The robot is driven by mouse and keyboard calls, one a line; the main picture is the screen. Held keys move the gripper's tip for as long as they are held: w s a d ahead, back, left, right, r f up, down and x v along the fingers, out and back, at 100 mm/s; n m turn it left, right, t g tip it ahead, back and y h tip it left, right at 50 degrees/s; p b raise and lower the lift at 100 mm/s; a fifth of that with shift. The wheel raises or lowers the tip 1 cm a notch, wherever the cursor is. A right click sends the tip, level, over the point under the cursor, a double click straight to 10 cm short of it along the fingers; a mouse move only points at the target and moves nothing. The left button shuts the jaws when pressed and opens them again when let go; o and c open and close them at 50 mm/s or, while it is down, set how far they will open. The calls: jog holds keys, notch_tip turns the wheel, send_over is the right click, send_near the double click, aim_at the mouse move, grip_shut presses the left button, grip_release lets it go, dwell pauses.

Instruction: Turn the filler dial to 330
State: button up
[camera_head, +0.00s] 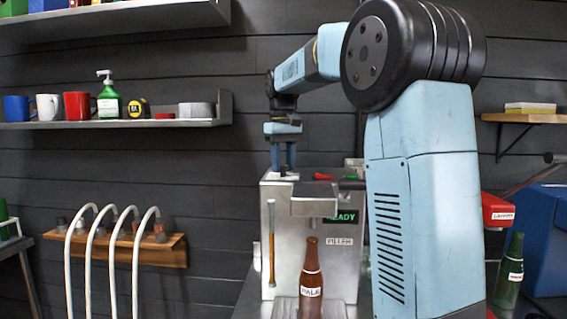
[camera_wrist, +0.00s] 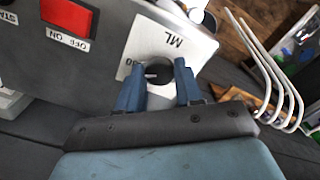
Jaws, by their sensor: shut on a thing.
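The filler (camera_head: 345,265) is a steel box on the counter with a green READY display (camera_head: 341,217). Its dial (camera_wrist: 158,72) is a dark round knob on a white plate marked ML on the top panel. My gripper (camera_wrist: 159,67) points down over the filler's top, one blue finger on each side of the dial, shut on it. In the head view the gripper (camera_head: 283,167) is at the top left of the filler, and its fingers mostly hide the dial. Part of a number ending in 0 shows beside the left finger; the setting cannot be read.
A brown PALE bottle (camera_head: 311,285) stands in front of the filler. A red OFF/ON switch (camera_wrist: 69,15) sits beside the dial plate. White curved hoses (camera_head: 112,250) stand to the left. A green bottle (camera_head: 508,275) stands at right. Wall shelves hold mugs.

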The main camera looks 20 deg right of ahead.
jog(key=o, duration=1)
jog(key=shift+o, duration=0.2)
jog(key=shift+r, duration=0.1)
notch_tip(320, 180, up, 14)
jog(key=shift+f, duration=0.2)
